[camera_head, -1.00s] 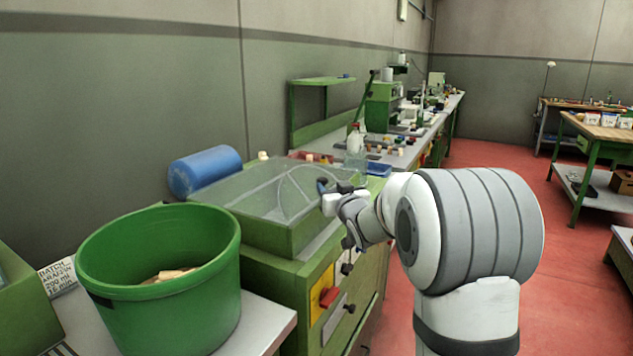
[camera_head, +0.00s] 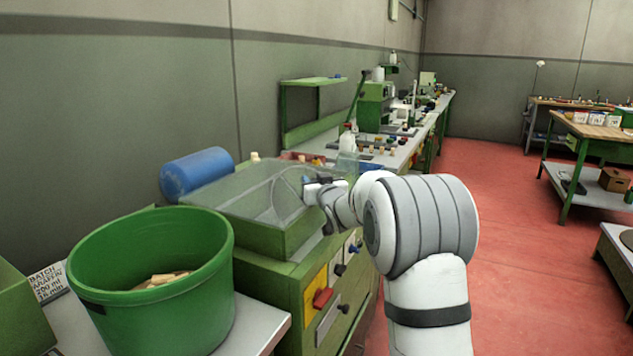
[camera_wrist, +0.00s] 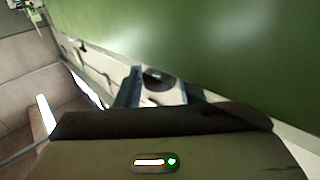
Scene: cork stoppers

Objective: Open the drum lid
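The drum lid (camera_head: 235,194) is a clear, greyish sheet over the green drum machine (camera_head: 270,236) in the head view. It appears to lie closed, and a curved shape shows through it. My gripper (camera_head: 312,190) is at the lid's right front edge in the head view, where its tips overlap the lid. Whether they touch it cannot be told. In the wrist view my gripper's fingers (camera_wrist: 158,92) stand apart, with a dark round knob (camera_wrist: 157,76) visible between or beyond them. A large green surface fills the upper part of that view.
A green tub (camera_head: 165,310) holding corks stands at the left front on a grey bench. A blue cylinder (camera_head: 197,173) lies behind the machine. A red switch on a yellow plate (camera_head: 318,290) and dark knobs are on the machine's front. Red floor (camera_head: 520,250) is open at right.

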